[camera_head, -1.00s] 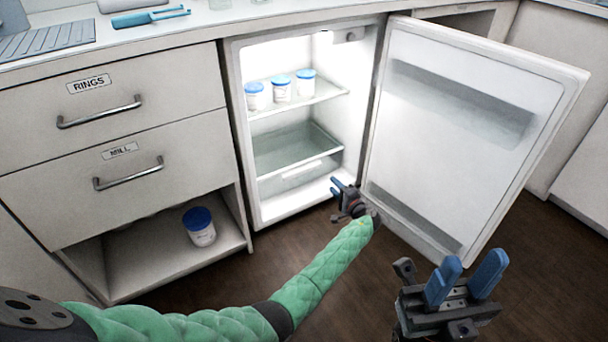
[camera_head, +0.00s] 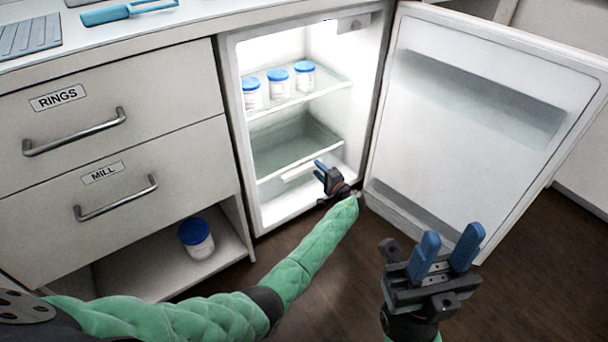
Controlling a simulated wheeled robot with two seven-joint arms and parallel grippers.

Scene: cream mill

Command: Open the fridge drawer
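The fridge (camera_head: 247,200) stands open, its white door (camera_head: 470,120) swung out to the right. Inside, below the shelf, is a clear drawer (camera_head: 275,146) with a pale handle strip (camera_head: 298,171) along its front. The drawer appears to sit inside the fridge and looks empty. My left gripper (camera_head: 318,169) is at the fridge opening, its blue fingers slightly apart and pointing at the right end of the handle strip. I cannot tell whether they touch it. My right gripper (camera_head: 448,250) is open and empty, in front of the door's lower part.
Several white jars with blue lids (camera_head: 278,80) stand on the fridge shelf (camera_head: 325,94). Drawers labelled RINGS (camera_head: 150,80) and MILL (camera_head: 190,160) are left of the fridge. Another jar (camera_head: 196,240) sits in the open compartment below. Dark floor (camera_head: 350,270) is free in front.

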